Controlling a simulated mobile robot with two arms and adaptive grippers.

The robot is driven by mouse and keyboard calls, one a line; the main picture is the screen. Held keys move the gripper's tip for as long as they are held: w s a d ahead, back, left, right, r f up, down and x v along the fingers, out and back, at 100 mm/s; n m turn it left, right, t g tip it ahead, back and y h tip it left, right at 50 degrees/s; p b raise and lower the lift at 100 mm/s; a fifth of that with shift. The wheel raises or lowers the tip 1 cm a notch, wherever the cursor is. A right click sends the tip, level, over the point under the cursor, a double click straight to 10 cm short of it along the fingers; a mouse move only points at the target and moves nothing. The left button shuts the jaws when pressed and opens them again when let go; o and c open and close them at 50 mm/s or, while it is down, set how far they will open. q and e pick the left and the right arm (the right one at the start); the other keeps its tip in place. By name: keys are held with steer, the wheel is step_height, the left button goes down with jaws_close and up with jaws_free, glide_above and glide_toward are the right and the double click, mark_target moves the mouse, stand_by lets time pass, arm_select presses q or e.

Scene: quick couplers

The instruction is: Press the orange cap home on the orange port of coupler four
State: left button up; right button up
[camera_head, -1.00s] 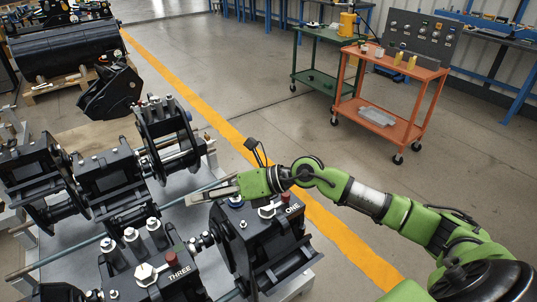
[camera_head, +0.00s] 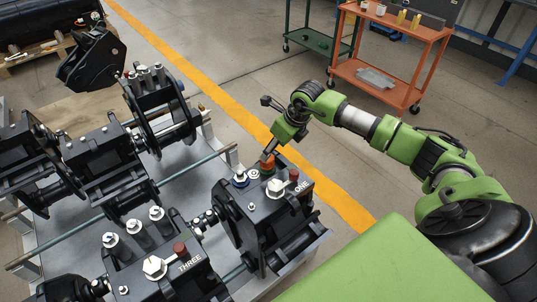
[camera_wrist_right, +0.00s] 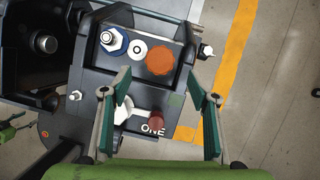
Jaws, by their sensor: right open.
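An orange cap (camera_wrist_right: 160,61) shows as a round disc on the black coupler marked ONE (camera_wrist_right: 112,48). In the head view the orange cap (camera_head: 267,163) stands at the back edge of that coupler, partly hidden by the gripper. I cannot tell whether it is fully seated. My right gripper (camera_head: 270,150) points down just above it. In the right wrist view the gripper (camera_wrist_right: 159,77) is open, its fingers spread either side of the cap's line with nothing between them. No label FOUR is legible. My left gripper is not in view.
A blue-collared fitting (camera_wrist_right: 111,39) and a white ring (camera_wrist_right: 138,49) sit beside the cap. A red knob (camera_head: 294,175) and white hex fitting are nearer. Coupler THREE (camera_head: 200,283) stands front left. Clear floor with a yellow line (camera_head: 215,105) lies beyond; an orange cart (camera_head: 395,92) stands back right.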

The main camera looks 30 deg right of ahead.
steer(key=x, duration=0.6)
steer(key=shift+w+r, duration=0.1)
steer(key=shift+w+a+f+p, duration=0.1)
steer(key=shift+w+f+p, duration=0.2)
steer(key=shift+f, duration=0.4)
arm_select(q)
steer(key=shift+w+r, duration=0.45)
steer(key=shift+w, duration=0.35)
arm_select(e)
steer(key=c, duration=1.2)
steer(key=shift+c, duration=0.6)
